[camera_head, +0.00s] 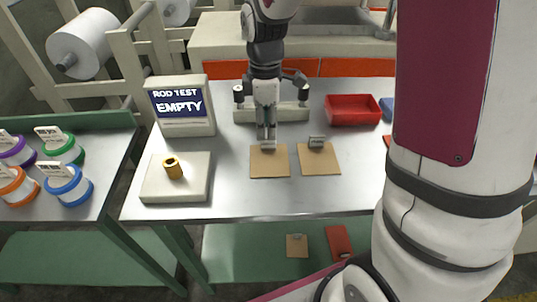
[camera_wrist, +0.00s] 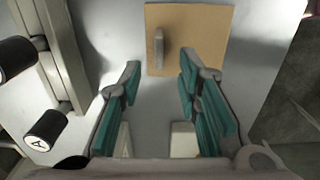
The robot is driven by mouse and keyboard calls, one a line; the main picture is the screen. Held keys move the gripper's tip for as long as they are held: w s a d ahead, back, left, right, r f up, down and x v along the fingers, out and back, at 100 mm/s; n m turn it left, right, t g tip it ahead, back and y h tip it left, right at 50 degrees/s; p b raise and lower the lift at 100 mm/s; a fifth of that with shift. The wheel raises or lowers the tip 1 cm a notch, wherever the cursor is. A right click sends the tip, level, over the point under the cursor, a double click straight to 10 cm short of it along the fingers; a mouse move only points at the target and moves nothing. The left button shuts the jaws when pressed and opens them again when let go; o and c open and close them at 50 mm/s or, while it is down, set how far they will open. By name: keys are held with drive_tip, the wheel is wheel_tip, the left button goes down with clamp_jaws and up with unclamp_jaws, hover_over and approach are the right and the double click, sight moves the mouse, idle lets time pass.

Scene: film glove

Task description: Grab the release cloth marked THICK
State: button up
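Two tan square sheets, possibly the release cloths, lie side by side on the steel table: a left one (camera_head: 269,163) and a right one (camera_head: 319,160). Each has a small grey tab standing at its far edge. I can read no THICK mark on either. My gripper (camera_head: 266,138) points down at the far edge of the left sheet; in the head view its fingers overlap near that tab. In the wrist view my gripper (camera_wrist: 160,88) is open, with teal pads apart and nothing between them. One tan sheet (camera_wrist: 205,40) with its grey tab lies beyond the fingertips.
A pale bar with black-and-white knobs (camera_head: 300,113) stands just behind my gripper. A red tray (camera_head: 353,109) is to the right. Spools sit further left.

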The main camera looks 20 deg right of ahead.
sight(269, 155)
drive_tip(key=shift+d+f, duration=0.15)
drive_tip(key=shift+f, duration=1.2)
drive_tip(key=shift+d+f, duration=0.15)
drive_tip(key=shift+f, duration=1.15)
clamp_jaws()
